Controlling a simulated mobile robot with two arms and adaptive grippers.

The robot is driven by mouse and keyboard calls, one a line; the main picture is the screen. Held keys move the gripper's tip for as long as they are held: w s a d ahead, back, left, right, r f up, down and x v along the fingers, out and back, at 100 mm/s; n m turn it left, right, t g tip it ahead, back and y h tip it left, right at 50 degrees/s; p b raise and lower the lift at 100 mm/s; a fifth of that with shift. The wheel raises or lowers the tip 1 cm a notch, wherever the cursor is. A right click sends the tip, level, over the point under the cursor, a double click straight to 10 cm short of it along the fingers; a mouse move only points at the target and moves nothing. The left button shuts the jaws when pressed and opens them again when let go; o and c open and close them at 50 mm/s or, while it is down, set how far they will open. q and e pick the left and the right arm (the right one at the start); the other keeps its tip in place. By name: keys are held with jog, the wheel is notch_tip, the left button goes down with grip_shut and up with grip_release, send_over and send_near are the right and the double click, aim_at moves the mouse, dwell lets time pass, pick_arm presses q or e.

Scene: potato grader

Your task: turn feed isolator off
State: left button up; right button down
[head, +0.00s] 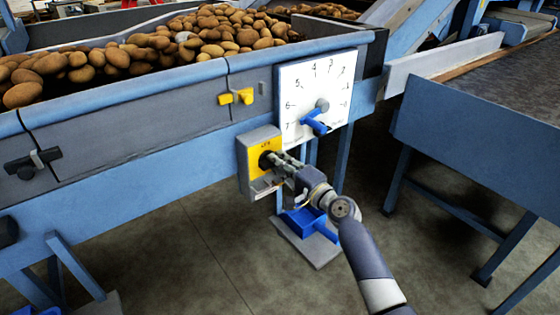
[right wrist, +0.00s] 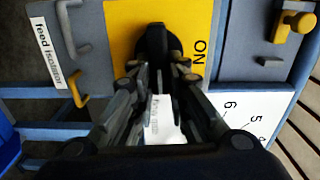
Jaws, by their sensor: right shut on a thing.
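The feed isolator (head: 243,160) is a grey box with a yellow plate (head: 256,146), on the blue side frame of the potato hopper. A black handle (right wrist: 157,42) stands out from the yellow plate. My right gripper (head: 277,162) reaches it from the lower right and is shut on the handle, with a finger on either side in the right wrist view (right wrist: 157,72). The word ON shows on the plate beside the handle, and a "feed isolator" label (right wrist: 46,50) is on the box. The fingers partly hide the handle. My left gripper is not in view.
A white dial board (head: 325,80) with numbers and a blue lever (head: 315,124) is close above right. A yellow latch (head: 236,97) is on the hopper wall. Potatoes (head: 200,38) fill the hopper. A conveyor table (head: 480,140) stands right, with open floor (head: 180,250) below.

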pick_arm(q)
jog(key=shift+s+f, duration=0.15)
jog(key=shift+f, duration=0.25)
pick_arm(e)
jog(key=shift+f+m, duration=0.15)
jog(key=shift+m, duration=0.25)
jog(key=c, duration=1.6)
grip_release()
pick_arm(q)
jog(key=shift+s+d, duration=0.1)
pick_arm(e)
jog(key=shift+o, duration=0.2)
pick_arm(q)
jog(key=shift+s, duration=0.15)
pick_arm(e)
jog(key=v, duration=1.2)
